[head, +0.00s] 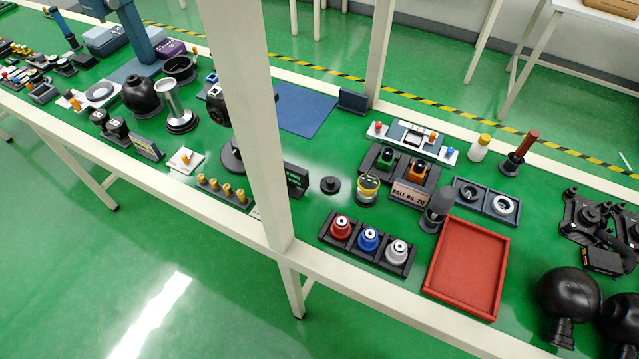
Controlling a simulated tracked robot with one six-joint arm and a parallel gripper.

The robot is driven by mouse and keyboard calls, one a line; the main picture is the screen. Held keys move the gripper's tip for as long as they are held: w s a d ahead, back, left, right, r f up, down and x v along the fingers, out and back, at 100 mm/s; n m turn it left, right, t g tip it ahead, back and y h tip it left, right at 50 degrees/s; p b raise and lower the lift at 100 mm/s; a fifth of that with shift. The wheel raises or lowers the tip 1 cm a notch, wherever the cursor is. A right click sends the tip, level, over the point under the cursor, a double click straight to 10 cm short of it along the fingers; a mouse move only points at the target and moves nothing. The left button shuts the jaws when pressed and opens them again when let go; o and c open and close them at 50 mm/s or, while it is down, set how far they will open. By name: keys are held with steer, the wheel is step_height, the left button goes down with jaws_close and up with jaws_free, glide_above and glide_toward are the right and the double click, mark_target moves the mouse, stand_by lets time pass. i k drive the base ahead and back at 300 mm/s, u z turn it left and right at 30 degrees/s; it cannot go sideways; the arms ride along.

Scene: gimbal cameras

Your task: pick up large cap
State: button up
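No label marks which thing is the large cap, so I cannot tell for certain. A small round black piece with a raised knob (330,184) lies flat and alone on the green bench top, right of the white post. A black rack (325,233) near the front edge holds a red cap-like piece (341,227), a blue one (368,239) and a white one (397,251), all upright. A dark two-place holder (467,191) at the right carries round ring-like pieces, one of them pale (503,205). My gripper is not in view.
A white post (245,110) hides part of the bench. An empty red tray (467,268) lies right of the rack. Black round-bodied units (569,293) crowd the lower right corner. A blue mat (306,108) lies bare behind. Several other parts fill the left side.

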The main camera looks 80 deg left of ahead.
mark_target(330, 185)
steer(key=u, duration=4.8)
